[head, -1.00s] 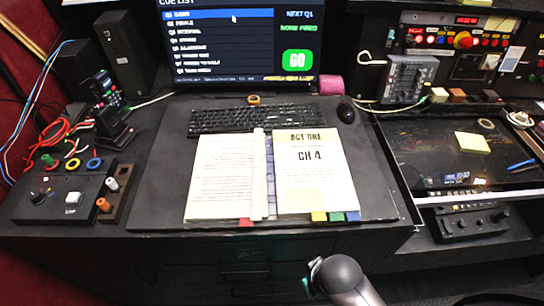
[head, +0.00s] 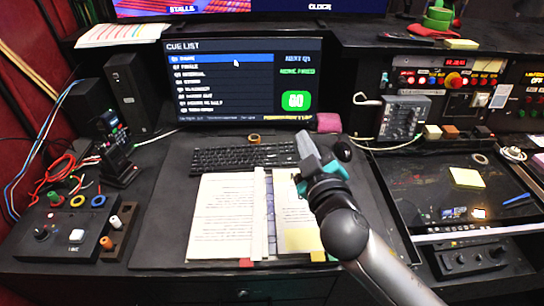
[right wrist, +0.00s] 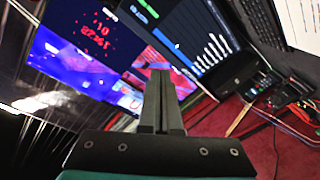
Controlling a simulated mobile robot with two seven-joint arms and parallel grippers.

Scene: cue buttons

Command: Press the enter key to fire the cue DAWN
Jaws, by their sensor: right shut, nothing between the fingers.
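The black keyboard (head: 240,158) lies on the desk below the monitor. The enter key cannot be made out; my right gripper hides part of the keyboard's right end. The monitor (head: 245,82) shows a cue list with its top row highlighted, "NONE FIRED" and a green GO box. My right gripper (head: 306,146) is shut and empty, seen over the keyboard's right end and the script's top edge; its height above them is unclear. In the right wrist view its shut fingers (right wrist: 160,100) point toward screens, with the keyboard (right wrist: 262,18) at upper right. My left gripper is out of view.
An open script binder (head: 222,215) lies in front of the keyboard, partly under my right arm. A mouse (head: 343,150) is just right of the gripper. Control boxes flank the desk.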

